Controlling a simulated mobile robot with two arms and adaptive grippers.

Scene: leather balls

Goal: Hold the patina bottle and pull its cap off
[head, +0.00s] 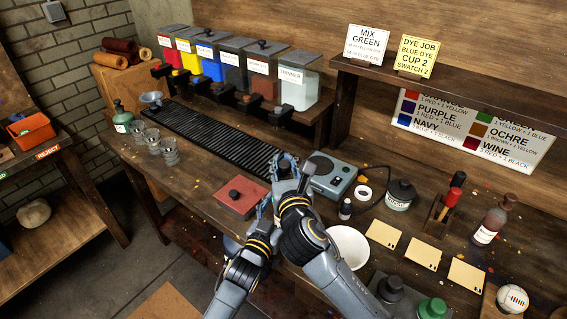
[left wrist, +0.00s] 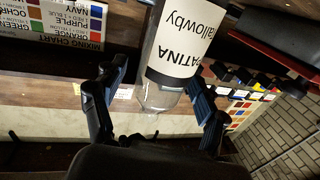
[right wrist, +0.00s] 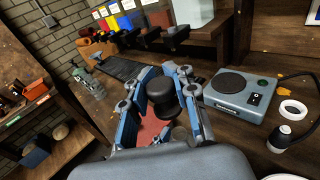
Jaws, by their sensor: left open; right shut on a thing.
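In the head view my right gripper (head: 287,178) hides the bottle, and the two hands are close together. I cannot make out the cap clearly.
A white bowl (head: 347,246), a dark jar (head: 399,196) and several cards stand to the right. Glass cups (head: 168,151) are left.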

